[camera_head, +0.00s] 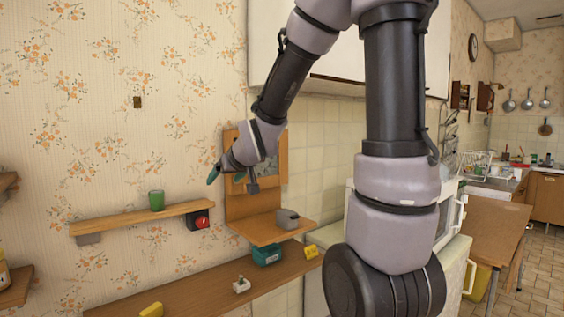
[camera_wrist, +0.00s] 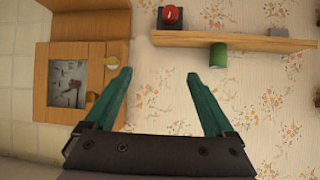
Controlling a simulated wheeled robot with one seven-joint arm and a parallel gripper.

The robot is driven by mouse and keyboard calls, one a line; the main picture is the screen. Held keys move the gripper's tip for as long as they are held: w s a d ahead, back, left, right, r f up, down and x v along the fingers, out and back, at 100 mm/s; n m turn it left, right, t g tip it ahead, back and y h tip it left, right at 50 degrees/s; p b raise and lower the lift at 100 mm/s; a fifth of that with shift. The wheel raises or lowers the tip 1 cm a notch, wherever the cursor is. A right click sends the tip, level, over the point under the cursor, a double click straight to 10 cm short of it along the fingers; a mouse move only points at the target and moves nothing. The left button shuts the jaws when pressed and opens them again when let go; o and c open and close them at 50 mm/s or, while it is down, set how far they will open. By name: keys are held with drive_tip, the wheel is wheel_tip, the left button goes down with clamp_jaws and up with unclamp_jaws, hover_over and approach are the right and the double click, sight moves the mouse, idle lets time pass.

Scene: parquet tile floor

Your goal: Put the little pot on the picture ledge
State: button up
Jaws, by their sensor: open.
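A little green pot (camera_head: 156,200) stands upright on a narrow wooden ledge (camera_head: 120,219) fixed to the flowered wall. In the wrist view, which looks turned upside down, the pot (camera_wrist: 218,55) shows against the ledge (camera_wrist: 240,42), just to the right of my right fingertip. My gripper (camera_wrist: 158,74) has teal fingers spread wide, with only wallpaper between them. In the head view my gripper (camera_head: 212,176) is above and to the right of the pot, partly seen behind the wrist. It is apart from the pot and empty.
A red-and-black device (camera_head: 199,220) hangs under the ledge's right end. A wooden wall unit (camera_head: 246,228) beside it carries a grey object (camera_head: 287,218). A lower shelf (camera_head: 205,290) holds a teal box (camera_head: 267,253), a small white item (camera_head: 241,285) and yellow pieces.

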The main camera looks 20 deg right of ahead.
drive_tip(key=s+d+r+m+g, duration=0.2)
drive_tip(key=s+d+r+m, duration=0.1)
drive_tip(key=s, duration=0.8)
drive_tip(key=s+d+r+m+g, duration=0.2)
drive_tip(key=s+d+r+m, duration=0.1)
drive_tip(key=s, duration=0.8)
drive_tip(key=shift+d+r, duration=0.75)
drive_tip(key=shift+d, duration=0.15)
drive_tip(key=shift+s, duration=0.1)
